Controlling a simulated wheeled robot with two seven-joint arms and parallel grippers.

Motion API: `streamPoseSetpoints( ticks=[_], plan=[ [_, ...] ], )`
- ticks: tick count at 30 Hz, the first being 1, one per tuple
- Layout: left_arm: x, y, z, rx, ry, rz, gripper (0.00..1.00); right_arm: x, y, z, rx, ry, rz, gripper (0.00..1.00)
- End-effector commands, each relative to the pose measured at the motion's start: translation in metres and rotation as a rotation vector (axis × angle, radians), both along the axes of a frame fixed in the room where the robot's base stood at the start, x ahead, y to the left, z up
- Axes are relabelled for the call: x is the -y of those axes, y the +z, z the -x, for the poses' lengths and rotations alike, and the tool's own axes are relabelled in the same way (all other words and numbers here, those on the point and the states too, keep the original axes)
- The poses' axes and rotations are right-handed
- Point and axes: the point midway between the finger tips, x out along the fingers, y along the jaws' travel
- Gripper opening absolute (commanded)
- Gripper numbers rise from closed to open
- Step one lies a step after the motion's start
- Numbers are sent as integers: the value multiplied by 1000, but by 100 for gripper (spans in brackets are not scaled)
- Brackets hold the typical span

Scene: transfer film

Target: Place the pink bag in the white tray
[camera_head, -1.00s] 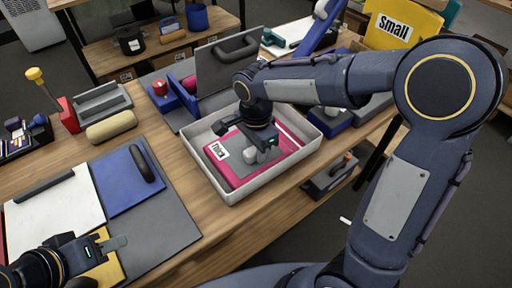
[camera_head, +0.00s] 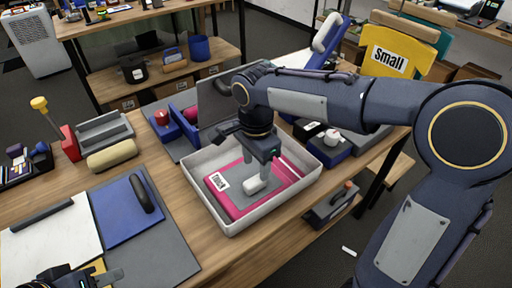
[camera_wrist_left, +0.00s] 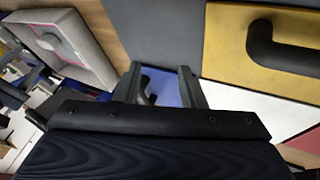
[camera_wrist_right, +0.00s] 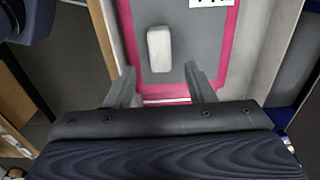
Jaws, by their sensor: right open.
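The pink bag (camera_head: 234,196) lies flat inside the white tray (camera_head: 236,228) on the workbench. It has a grey panel, a white label and a pale handle or knob. My right gripper (camera_head: 262,170) is above the bag near the knob. In the right wrist view the fingers (camera_wrist_right: 161,85) are apart and empty, with the bag's knob (camera_wrist_right: 159,48) just beyond them. My left gripper (camera_head: 112,272) is at the lower left of the head view. Its fingers are apart and empty in the left wrist view (camera_wrist_left: 164,82), over the grey mat and boards.
A blue board (camera_head: 124,209) with a black handle and a white board (camera_head: 50,240) lie left of the tray. A tan roll (camera_head: 112,155), a red block (camera_head: 70,142) and a blue holder (camera_head: 172,135) stand behind. A yellow "Small" bag (camera_head: 402,48) is at the back right.

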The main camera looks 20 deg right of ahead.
Motion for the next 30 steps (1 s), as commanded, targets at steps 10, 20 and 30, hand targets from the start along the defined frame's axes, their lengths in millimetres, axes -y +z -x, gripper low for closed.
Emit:
streamPoseSetpoints(
  ticks=[10,20,30],
  plan=[
    [0,3,0,0,0,0,36,0,51,0,1,0,1,49],
    [0,3,0,0,0,0,36,22,56,20,32,107,-59,49],
    [0,3,0,0,0,0,36,77,29,131,385,703,-182,49]
  ],
)
